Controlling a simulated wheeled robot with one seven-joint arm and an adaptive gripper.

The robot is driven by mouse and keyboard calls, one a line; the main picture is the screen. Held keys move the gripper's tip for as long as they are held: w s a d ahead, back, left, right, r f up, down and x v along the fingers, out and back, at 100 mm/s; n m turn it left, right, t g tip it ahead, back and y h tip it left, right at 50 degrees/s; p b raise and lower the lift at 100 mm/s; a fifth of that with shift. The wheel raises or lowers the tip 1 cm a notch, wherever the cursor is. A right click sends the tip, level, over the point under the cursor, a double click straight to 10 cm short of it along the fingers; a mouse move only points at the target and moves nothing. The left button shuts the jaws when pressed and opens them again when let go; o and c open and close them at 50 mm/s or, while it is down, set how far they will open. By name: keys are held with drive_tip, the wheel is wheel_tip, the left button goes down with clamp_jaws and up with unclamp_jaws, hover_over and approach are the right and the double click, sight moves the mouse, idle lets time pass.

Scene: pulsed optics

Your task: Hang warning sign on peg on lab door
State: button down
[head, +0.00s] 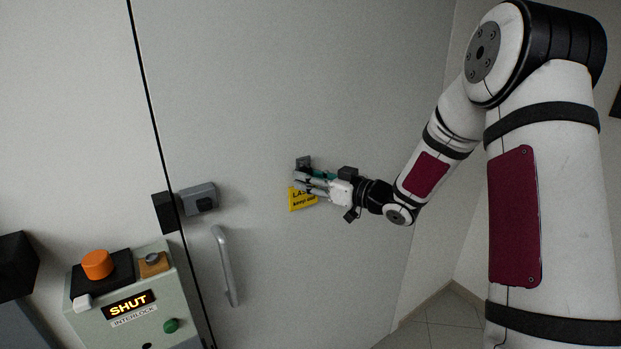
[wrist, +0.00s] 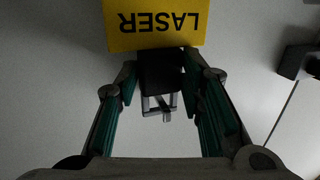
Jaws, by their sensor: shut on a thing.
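The yellow warning sign (head: 302,201) hangs below my gripper (head: 302,182) in front of the grey lab door (head: 270,90). My gripper (wrist: 160,74) is shut on the sign's black upper block (wrist: 160,66), with a green-lined finger on each side. A small grey frame (wrist: 158,106) shows beside that block. A dark block on the door (head: 304,162), apparently the peg mount, is just above my fingertips. The peg itself is hidden, and I cannot tell whether the sign touches it.
A grey latch box (head: 198,199) and a door handle (head: 225,266) are to the left of the sign. An interlock console (head: 130,300) with a lit SHUT display and an orange button stands at lower left. The door surface around the sign is otherwise bare.

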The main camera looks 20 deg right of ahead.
drive_tip(key=shift+f, duration=0.35)
idle(0.7)
drive_tip(key=c, duration=1)
unclamp_jaws()
drive_tip(key=v, duration=1.2)
drive_tip(key=shift+r, duration=0.1)
